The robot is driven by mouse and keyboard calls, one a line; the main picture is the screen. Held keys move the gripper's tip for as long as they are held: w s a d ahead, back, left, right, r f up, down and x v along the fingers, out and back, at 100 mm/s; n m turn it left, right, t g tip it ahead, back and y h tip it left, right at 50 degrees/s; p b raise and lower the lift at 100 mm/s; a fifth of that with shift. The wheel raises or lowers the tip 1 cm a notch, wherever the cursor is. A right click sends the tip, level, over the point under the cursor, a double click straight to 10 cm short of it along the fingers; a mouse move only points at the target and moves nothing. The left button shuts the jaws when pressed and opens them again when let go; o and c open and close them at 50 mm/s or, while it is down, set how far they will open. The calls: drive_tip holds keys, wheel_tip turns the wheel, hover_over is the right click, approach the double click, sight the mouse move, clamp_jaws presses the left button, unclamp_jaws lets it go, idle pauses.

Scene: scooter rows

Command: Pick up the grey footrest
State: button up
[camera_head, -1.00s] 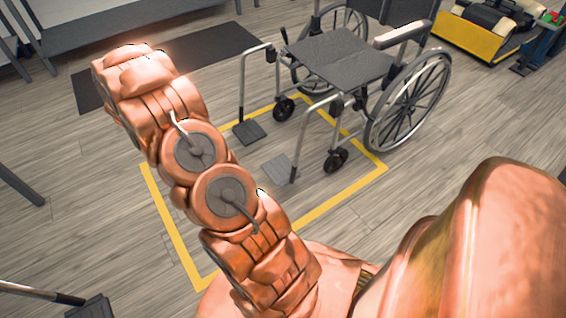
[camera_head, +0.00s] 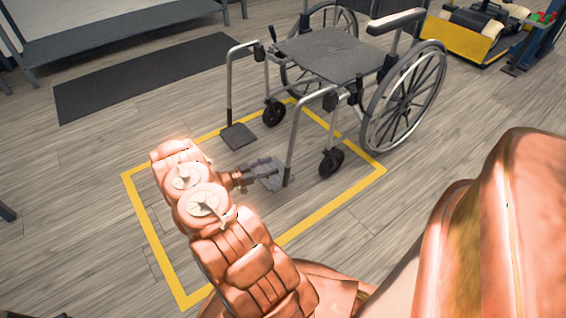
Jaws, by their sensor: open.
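A wheelchair stands in a yellow floor frame with two footrests low at its front. The lighter grey footrest (camera_head: 283,182) is a small flat plate at the foot of the nearer front tube, close to the floor. My gripper (camera_head: 274,172) is open and comes in from the left, right at this footrest, with its fingers overlapping the plate in the picture. They hide much of the plate, and I cannot tell whether they touch it. The other footrest (camera_head: 240,136) is darker and sits behind and left, apart from the gripper.
The wheelchair's seat (camera_head: 335,55) and large near wheel (camera_head: 404,98) stand behind and right. A small front caster (camera_head: 331,162) is just right of the footrest. A dark mat (camera_head: 155,78) lies at the back left. The floor inside the yellow frame (camera_head: 150,240) is mostly clear.

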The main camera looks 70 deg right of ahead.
sight(289, 161)
drive_tip(key=shift+s+d+f+g+b, duration=0.15)
drive_tip(key=shift+s+d+g+b, duration=0.1)
drive_tip(key=shift+s+d, duration=0.4)
drive_tip(key=shift+s+d+f+g+b, duration=0.1)
drive_tip(key=shift+s+d+g+b, duration=0.15)
drive_tip(key=shift+s, duration=0.6)
drive_tip(key=shift+s+d+f+b, duration=0.15)
drive_tip(key=shift+s+d+b, duration=0.25)
drive_tip(key=shift+d, duration=0.25)
drive_tip(key=shift+s+d+f+b, duration=0.1)
drive_tip(key=shift+s+d+b, duration=0.25)
drive_tip(key=shift+d, duration=0.25)
drive_tip(key=shift+b+x, duration=0.4)
drive_tip(key=shift+x, duration=0.65)
drive_tip(key=shift+r, duration=0.15)
clamp_jaws()
drive_tip(key=shift+w, duration=0.1)
